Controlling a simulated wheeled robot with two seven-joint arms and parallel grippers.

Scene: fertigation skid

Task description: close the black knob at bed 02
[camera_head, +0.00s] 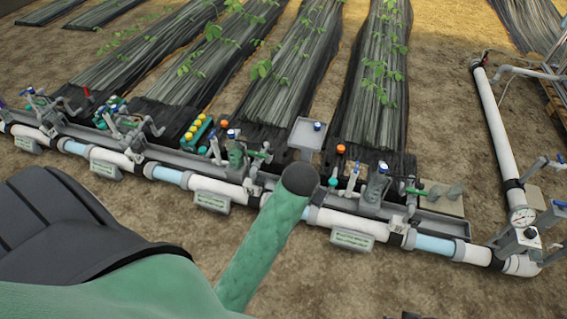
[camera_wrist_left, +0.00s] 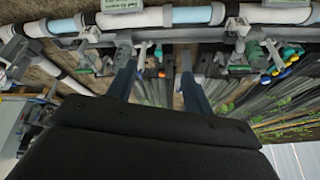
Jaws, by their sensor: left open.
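My left gripper (camera_wrist_left: 155,58) is open and empty in the wrist view, which shows the pipe row upside down. Its two dark fingers point at the row of pipes and valves, apart on either side of a small valve stem. In the head view my green arm reaches over the middle of the row, and the gripper itself is hidden. Several valve groups stand along the row, including a grey valve body with a blue top (camera_head: 377,184) just right of my arm. My right gripper is not in view.
A white main pipe (camera_head: 228,191) with clear blue sections runs across the front. Orange knobs (camera_head: 340,149) stand on both sides of my arm. A pressure gauge (camera_head: 522,216) and a vertical white pipe are at the right. Planted beds (camera_head: 375,85) lie behind; bare soil is in front.

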